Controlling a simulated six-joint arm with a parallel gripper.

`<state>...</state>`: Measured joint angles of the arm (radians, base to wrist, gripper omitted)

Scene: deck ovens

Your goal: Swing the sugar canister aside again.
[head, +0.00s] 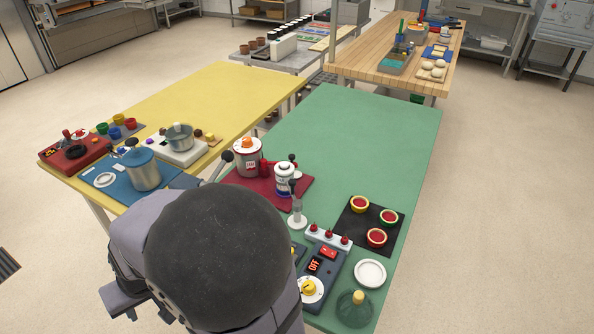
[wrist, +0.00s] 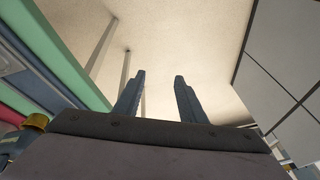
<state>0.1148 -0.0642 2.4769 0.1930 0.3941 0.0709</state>
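One is white with a dark blue label (head: 284,180). The print is too small to tell which is the sugar canister. A red part (head: 265,168) sits between them, and a black ball knob (head: 292,157) rises behind the white one. My gripper (wrist: 160,78) shows in the wrist view, fingers apart, nothing between them, above bare floor. In the head view my arm hides it.
A white-based stand (head: 297,221), a dark control box (head: 322,265), a black mat with several red-filled cups (head: 358,211) and a white plate (head: 370,272) lie nearer on the green table (head: 375,125). The green table's far part is clear.

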